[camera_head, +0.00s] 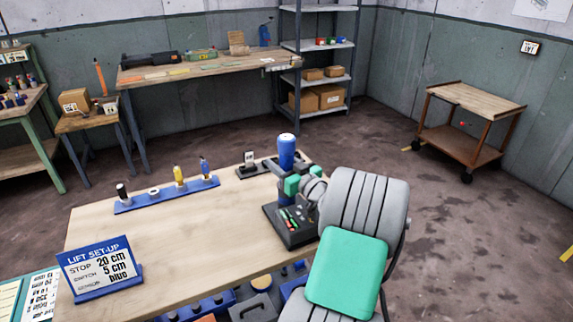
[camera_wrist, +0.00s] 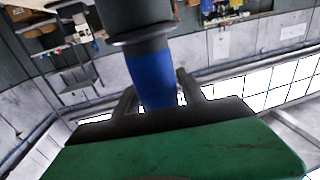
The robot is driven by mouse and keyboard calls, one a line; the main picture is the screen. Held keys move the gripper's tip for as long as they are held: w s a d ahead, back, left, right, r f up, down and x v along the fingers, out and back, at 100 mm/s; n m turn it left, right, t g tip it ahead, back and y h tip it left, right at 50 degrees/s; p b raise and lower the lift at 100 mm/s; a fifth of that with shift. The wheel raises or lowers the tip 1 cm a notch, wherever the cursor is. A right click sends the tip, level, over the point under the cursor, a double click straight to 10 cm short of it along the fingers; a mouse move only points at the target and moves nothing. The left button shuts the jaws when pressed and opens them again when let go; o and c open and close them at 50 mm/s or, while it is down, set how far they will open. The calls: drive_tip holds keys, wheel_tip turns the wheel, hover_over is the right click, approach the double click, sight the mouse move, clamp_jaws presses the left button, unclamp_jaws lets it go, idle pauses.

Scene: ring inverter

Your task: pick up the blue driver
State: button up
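The blue driver (camera_head: 205,167) stands upright at the right end of a blue rack (camera_head: 135,207) on the wooden table. A yellow driver (camera_head: 179,175) and a black-topped one (camera_head: 122,192) stand in the same rack. My gripper (camera_head: 275,167) is to the right of the rack, apart from the blue driver. In the wrist view, the two dark fingers of my gripper (camera_wrist: 157,92) stand apart. A thick blue cylinder (camera_wrist: 152,78) with a dark collar shows between them, with narrow gaps at its sides. I cannot see contact. The blue cylinder also shows in the head view (camera_head: 286,152).
A black base with coloured buttons (camera_head: 291,226) is below my gripper. A small black stand (camera_head: 250,164) is at the table's back edge. A lift set-up sign (camera_head: 98,265) stands at front left. The table's middle is clear. A cart (camera_head: 470,97) stands far right.

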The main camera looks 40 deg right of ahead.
clamp_jaws()
drive_tip(key=shift+r, duration=0.1)
idle(0.4)
